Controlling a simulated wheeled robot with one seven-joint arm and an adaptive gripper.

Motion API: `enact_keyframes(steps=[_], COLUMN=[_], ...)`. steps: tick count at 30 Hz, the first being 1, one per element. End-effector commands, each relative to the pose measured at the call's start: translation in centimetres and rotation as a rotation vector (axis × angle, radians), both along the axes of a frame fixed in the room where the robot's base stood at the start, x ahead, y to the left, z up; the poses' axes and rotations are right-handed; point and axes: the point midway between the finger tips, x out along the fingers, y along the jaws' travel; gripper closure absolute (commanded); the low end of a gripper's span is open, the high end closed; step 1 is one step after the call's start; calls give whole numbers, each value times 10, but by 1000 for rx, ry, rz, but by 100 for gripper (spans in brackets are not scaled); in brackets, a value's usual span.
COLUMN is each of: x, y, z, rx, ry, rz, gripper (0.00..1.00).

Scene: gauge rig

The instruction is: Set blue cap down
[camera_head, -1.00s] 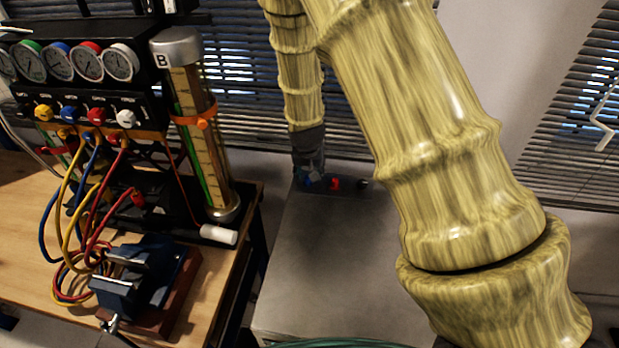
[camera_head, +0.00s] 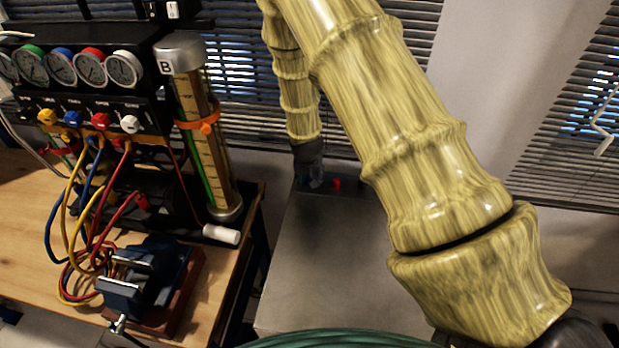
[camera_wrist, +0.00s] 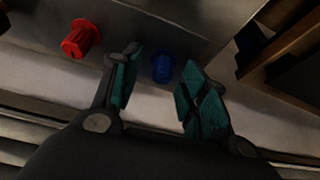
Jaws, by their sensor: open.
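The blue cap (camera_wrist: 163,68) stands on the grey metal surface in the wrist view, in the gap between my two fingers. My gripper (camera_wrist: 157,84) is open, with a teal-padded finger on each side of the cap. Gaps show between the cap and both pads. In the head view my gripper (camera_head: 309,180) is low over the far end of the grey cabinet top (camera_head: 335,255). The blue cap cannot be made out there.
A red cap (camera_wrist: 80,38) stands left of my gripper in the wrist view; it also shows in the head view (camera_head: 336,183). A wooden bench (camera_head: 205,315) with a vise (camera_head: 150,280), hoses and gauges is at the left. The near cabinet top is mostly clear.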

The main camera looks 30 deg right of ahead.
Motion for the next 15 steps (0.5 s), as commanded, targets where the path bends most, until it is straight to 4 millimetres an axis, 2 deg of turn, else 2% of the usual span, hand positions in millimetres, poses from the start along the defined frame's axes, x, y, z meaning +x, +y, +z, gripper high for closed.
enact_keyframes(steps=[6,12,15], x=[0,0,0], y=[0,0,0], z=[-1,0,0], rx=[0,0,0], ry=[0,0,0], rz=[0,0,0], gripper=[58,92,93])
